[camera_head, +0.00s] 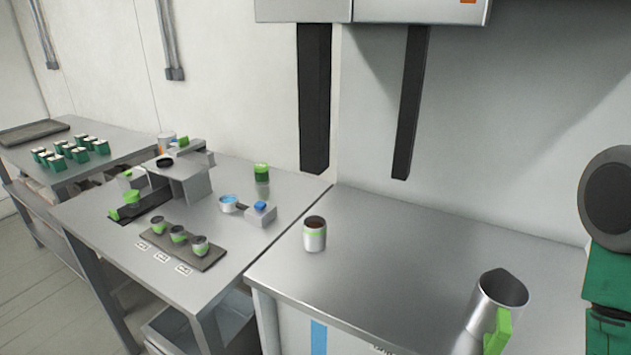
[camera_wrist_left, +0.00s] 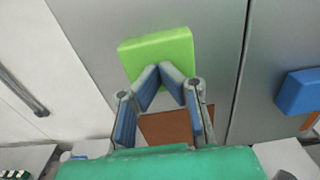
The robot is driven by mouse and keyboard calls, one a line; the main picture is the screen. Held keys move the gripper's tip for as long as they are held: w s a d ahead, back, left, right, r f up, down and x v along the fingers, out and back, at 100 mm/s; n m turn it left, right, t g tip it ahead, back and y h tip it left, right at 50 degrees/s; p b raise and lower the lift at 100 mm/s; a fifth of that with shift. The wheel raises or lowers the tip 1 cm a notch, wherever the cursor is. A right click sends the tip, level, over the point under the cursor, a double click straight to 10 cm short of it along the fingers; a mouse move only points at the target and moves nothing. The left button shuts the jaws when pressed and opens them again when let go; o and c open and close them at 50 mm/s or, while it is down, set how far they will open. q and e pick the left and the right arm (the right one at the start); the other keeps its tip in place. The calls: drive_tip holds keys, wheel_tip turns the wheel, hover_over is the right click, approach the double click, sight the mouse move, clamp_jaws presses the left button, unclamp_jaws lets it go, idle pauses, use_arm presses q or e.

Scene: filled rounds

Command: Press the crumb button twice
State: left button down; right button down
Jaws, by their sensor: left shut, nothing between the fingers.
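In the left wrist view a large green button (camera_wrist_left: 158,48) stands out from a grey panel, with a brown plate (camera_wrist_left: 169,128) below it. A blue button (camera_wrist_left: 299,92) is on the neighbouring panel to the right, with an orange patch under it. No lettering shows which one is the crumb button. My left gripper (camera_wrist_left: 161,66) is shut and empty, its fingertips over the lower part of the green button. I cannot tell whether they touch it. The head view shows two grey wall units (camera_head: 303,10) from below, without their buttons. My right gripper is out of view.
Dark chutes (camera_head: 313,100) hang over the steel counter, where a metal cup (camera_head: 314,234) stands. A metal jug (camera_head: 489,309) with a green handle is at the front right. A tray of cups (camera_head: 204,257) and a grey machine (camera_head: 185,183) are on the left counter.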

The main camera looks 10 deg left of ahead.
use_arm(q)
drive_tip(key=b+v, duration=0.2)
drive_tip(key=v, duration=0.4)
idle(0.3)
idle(0.3)
drive_tip(key=shift+s, duration=0.1)
